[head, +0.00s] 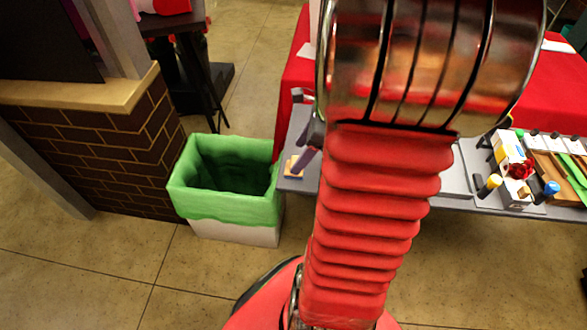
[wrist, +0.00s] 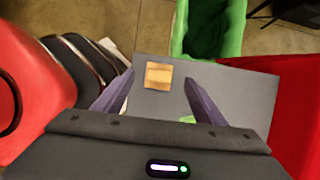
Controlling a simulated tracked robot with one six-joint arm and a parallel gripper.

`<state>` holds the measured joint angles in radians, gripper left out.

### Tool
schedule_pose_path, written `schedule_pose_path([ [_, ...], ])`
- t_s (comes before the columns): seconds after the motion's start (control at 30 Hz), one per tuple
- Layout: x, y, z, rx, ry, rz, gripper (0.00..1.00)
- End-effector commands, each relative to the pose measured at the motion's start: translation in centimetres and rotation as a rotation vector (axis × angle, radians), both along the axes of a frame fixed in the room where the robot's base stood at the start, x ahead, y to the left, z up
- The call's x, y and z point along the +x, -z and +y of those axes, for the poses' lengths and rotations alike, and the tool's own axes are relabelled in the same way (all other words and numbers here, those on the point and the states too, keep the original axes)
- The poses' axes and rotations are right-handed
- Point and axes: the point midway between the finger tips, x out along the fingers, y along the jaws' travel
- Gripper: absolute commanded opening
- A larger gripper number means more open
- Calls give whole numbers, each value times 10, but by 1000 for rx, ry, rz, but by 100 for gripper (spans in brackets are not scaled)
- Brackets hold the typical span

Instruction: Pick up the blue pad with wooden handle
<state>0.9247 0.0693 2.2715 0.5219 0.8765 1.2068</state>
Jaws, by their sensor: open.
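The pad with the wooden handle (wrist: 158,76) lies flat near the edge of the grey table, its tan wooden top facing up in the wrist view. In the head view, the pad (head: 291,168) shows a blue edge at the table's left end, partly behind my lower finger. My gripper (head: 296,134) is open above that end of the table. In the wrist view its two purple fingers (wrist: 158,80) stand apart, with the pad between their tips in the picture. The pad looks nearer the left finger. Nothing is held.
A green-lined bin (head: 230,208) stands on the floor left of the table. The grey table (head: 298,187) carries tools and a red flower (head: 520,169) at the right. A brick counter (head: 110,150) is at the far left. A small green patch shows near the right finger in the wrist view.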

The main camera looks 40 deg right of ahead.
Motion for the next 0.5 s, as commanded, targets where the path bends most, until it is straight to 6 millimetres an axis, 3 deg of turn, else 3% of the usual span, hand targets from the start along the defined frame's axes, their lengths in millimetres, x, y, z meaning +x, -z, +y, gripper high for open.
schedule_pose_path([
  [0.5, 2, 11, 3, 1, -1, 2, 65],
])
